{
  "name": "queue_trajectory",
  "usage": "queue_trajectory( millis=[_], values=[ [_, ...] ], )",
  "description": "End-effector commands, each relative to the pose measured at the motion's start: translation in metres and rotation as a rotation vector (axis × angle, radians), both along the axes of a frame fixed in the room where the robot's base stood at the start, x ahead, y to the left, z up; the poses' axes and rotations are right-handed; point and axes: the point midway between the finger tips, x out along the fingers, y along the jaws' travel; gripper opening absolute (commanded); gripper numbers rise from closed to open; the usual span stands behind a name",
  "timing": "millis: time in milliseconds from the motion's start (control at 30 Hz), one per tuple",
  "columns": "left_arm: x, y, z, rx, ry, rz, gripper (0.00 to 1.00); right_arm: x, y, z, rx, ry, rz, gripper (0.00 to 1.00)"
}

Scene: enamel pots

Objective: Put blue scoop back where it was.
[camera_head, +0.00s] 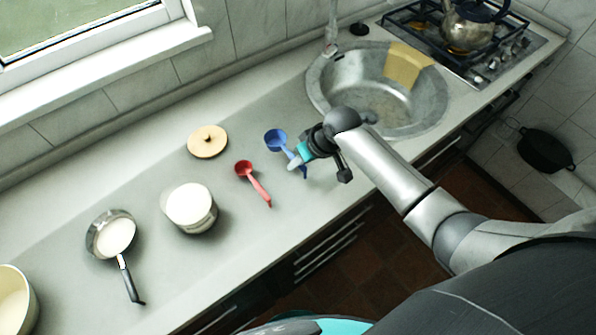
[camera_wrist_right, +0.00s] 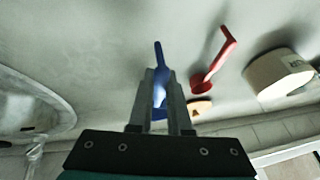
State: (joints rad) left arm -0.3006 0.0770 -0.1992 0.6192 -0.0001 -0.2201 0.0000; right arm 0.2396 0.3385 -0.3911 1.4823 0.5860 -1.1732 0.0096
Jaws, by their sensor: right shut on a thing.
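The blue scoop (camera_head: 275,138) is at the right part of the counter, left of the sink, with its bowl toward the back wall. My right gripper (camera_head: 297,160) is at its handle. In the right wrist view the blue scoop (camera_wrist_right: 158,52) is between the two fingers of my right gripper (camera_wrist_right: 161,78), which are shut on it. The fingers hide part of the scoop. I cannot tell whether it touches the counter. My left gripper is not in view.
A red scoop (camera_head: 259,186) lies just left of the blue one. A wooden lid (camera_head: 207,141), a white pot (camera_head: 190,207) and a small pan (camera_head: 111,235) stand farther left. The sink (camera_head: 320,85) and the stove (camera_head: 485,66) are to the right.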

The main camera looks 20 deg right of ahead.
Motion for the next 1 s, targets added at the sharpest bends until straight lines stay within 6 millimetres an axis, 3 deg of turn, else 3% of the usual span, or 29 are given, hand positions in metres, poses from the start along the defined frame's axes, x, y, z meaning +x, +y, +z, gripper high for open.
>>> queue_trajectory(
  millis=[300,767,800,1000],
  values=[
    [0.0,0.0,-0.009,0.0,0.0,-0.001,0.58,0.0,0.0,-0.037,0.0,0.0,0.0,0.0],
    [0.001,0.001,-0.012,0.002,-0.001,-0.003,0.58,0.0,0.0,-0.044,0.0,-0.001,0.0,0.0],
    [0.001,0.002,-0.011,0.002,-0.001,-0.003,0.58,0.0,0.0,-0.044,0.0,-0.001,0.0,0.2],
    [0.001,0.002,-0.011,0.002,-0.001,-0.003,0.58,0.0,0.0,-0.043,0.0,-0.001,0.0,0.42]
  ],
)
